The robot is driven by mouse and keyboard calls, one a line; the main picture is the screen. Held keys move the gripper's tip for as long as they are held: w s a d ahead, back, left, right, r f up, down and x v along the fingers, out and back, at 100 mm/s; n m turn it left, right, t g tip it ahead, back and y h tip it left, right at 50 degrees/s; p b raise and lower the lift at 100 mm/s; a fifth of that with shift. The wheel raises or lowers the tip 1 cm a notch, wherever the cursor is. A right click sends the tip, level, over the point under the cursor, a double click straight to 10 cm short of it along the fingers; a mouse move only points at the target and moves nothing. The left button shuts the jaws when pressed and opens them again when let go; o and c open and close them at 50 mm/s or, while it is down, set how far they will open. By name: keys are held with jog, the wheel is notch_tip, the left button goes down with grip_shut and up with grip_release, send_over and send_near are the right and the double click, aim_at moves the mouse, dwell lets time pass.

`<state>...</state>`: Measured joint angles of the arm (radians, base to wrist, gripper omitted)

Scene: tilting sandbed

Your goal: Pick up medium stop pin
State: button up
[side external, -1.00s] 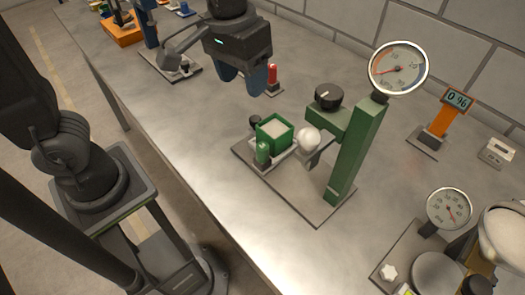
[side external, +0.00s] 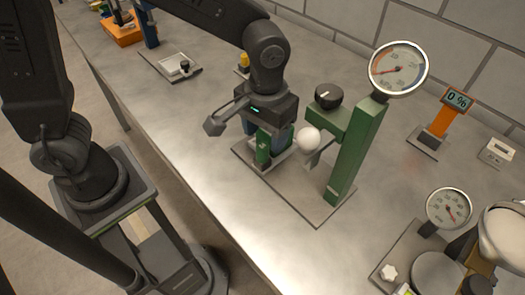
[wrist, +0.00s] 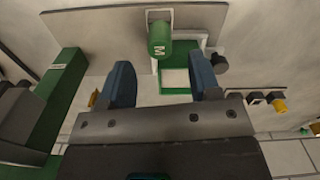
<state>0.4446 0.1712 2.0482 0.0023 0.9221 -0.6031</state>
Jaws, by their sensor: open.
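The medium stop pin, a green cylinder marked M (wrist: 160,40), stands beside the green square box with a pale inside (wrist: 188,72) on the stand's plate. It also shows in the side view (side external: 263,148), in front of my fingers. My gripper (wrist: 161,72) is open, with one blue finger to each side of the pin's line. In the wrist view, the pin appears just beyond the fingertips, roughly centred, with nothing held. In the side view my gripper (side external: 264,138) is low over the box and mostly hides it.
The green post (side external: 356,150) with its dial gauge (side external: 398,69) and a white ball (side external: 307,139) stand close right of my gripper. A black knob (wrist: 220,62) lies right of the box in the wrist view. A yellow pin (side external: 244,62) stands behind.

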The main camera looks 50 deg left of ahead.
aim_at(263, 146)
jog(key=f, duration=0.4)
jog(key=shift+s+f, duration=0.3)
jog(key=shift+s, duration=0.05)
jog(key=c, duration=1)
jog(key=shift+r, duration=0.1)
